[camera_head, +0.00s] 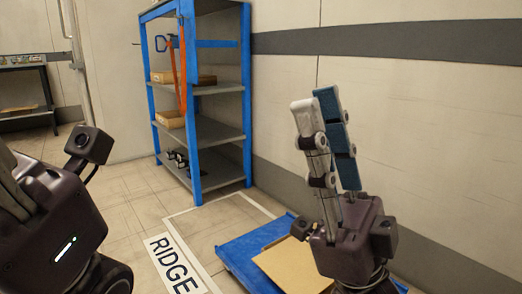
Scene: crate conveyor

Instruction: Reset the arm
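My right gripper (316,98) is at the right of the head view, its two long fingers pointing up, one light grey and one with dark blue segments. The fingers overlap from this angle, so I cannot tell whether they are apart; no held object shows. My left arm and gripper (12,185) come in at the left edge. The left fingers are mostly cut off by the frame, so their opening is hidden.
A blue-framed shelf (195,190) with boxes stands against the back wall. A blue platform (238,254) with a brown cardboard piece (285,265) lies low behind my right gripper. A floor sign reading RIDGE (172,262) is between the arms. A dark rack (25,118) stands far left.

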